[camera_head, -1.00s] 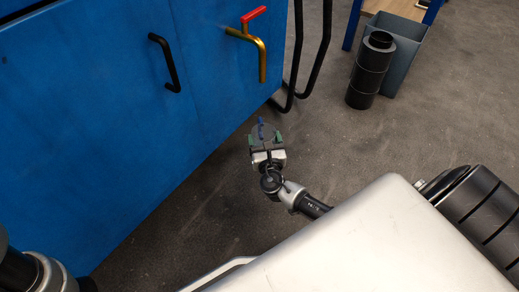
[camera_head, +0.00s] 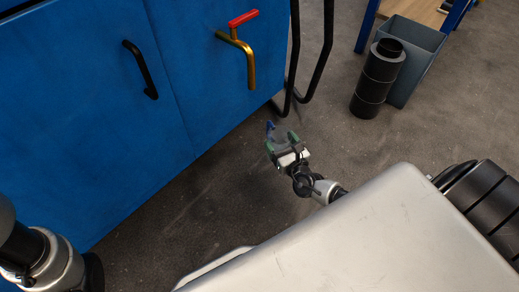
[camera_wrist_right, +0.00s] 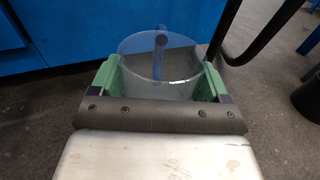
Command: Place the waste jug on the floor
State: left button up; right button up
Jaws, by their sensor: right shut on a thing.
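The waste jug (camera_wrist_right: 140,68) is a clear, see-through vessel with a blue handle (camera_wrist_right: 160,52) on its far side. In the right wrist view it sits between the two green fingers of my right gripper (camera_wrist_right: 160,82), which is shut on it. In the head view my right gripper (camera_head: 283,146) is low over the dark floor (camera_head: 225,195), in front of the blue cabinet. The jug's blue handle (camera_head: 270,128) shows there, but its clear body is hard to make out. I cannot tell whether its base touches the floor. My left gripper is out of view.
The blue cabinet (camera_head: 75,110) has a black handle (camera_head: 141,70) and a brass tap with a red lever (camera_head: 238,45). Black bent tubes (camera_head: 293,85) stand beside it. A black ribbed cylinder (camera_head: 376,80) and a grey bin (camera_head: 418,55) stand further right. Floor around my gripper is clear.

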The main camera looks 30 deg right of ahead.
jog(key=w+a+f+b, duration=0.1)
jog(key=w+f+b, duration=0.2)
jog(key=w+a+f+b, duration=0.1)
jog(key=w+f+b, duration=0.2)
jog(key=f, duration=0.1)
jog(key=w+a+f+b, duration=0.2)
jog(key=w+f+b, duration=0.1)
jog(key=b, duration=0.1)
jog(key=shift+w+a+f, duration=0.1)
jog(key=shift+w+f, duration=0.05)
jog(key=shift+f, duration=0.05)
jog(key=shift+r, duration=0.15)
jog(key=o, duration=0.9)
